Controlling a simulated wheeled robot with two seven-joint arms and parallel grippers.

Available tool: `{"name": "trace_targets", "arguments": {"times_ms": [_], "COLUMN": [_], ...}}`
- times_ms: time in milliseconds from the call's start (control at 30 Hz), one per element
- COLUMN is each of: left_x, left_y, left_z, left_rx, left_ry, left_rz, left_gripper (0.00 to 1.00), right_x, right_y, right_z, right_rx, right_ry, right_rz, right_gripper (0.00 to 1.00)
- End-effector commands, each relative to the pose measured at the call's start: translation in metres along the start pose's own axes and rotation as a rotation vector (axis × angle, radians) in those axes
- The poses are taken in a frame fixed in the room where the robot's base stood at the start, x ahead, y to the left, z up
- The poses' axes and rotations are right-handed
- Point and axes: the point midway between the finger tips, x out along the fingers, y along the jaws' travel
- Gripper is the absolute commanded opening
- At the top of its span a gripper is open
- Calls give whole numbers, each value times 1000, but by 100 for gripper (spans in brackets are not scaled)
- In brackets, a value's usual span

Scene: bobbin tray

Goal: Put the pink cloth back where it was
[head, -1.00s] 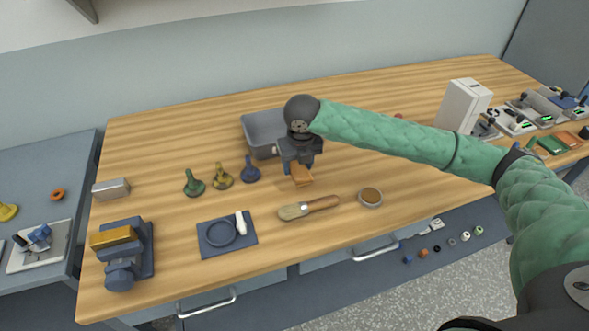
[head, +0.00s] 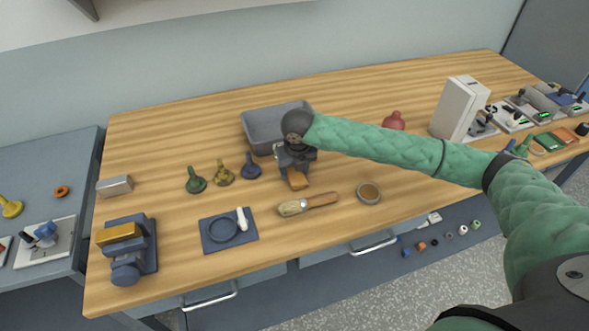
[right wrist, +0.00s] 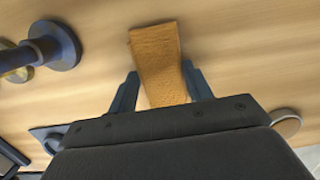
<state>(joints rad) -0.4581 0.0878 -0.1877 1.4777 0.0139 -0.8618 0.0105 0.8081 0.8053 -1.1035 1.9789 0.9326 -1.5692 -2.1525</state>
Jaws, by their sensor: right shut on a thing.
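No pink cloth shows plainly in either view. My right gripper (head: 296,172) is over the middle of the bench, in front of the grey bin. It is shut on an orange-brown piece (head: 298,181), which sticks out below the fingers. In the right wrist view, this piece (right wrist: 158,55) is a flat, grained strip between the two fingers (right wrist: 158,90). I cannot tell whether it touches the bench. A reddish rounded thing (head: 393,121) stands behind my right forearm, partly hidden. My left gripper is not in view.
A grey bin (head: 262,136) stands behind the gripper. Blue, yellow and green knobbed pieces (head: 196,181) stand to its left. A brush (head: 308,204), a round dish (head: 368,193) and a blue mat (head: 213,243) lie in front. The back left of the bench is clear.

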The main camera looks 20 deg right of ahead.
Motion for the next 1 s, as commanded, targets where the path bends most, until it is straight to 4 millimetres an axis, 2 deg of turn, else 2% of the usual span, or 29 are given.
{"name": "trace_targets", "arguments": {"times_ms": [67, 100, 167, 200, 467, 633, 767, 1000], "left_x": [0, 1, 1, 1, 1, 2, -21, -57], "left_y": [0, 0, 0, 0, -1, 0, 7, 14], "left_z": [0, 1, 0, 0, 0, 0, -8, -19], "left_rx": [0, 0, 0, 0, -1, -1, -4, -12], "left_ry": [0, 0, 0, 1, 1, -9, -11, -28], "left_rz": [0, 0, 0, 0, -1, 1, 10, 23], "left_gripper": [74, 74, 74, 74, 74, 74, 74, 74], "right_x": [2, 2, 2, 2, 1, -9, -27, -74], "right_y": [0, 0, 0, 0, 0, 0, 0, 0], "right_z": [0, 0, 0, 0, 0, 1, 0, 0], "right_rx": [0, 0, 0, 0, 0, 0, 0, -1], "right_ry": [1, 0, 0, 0, 0, -3, -3, -3], "right_rz": [0, 0, 0, 0, 0, 0, -1, 1], "right_gripper": [32, 58, 70, 72, 72, 72, 72, 72]}}
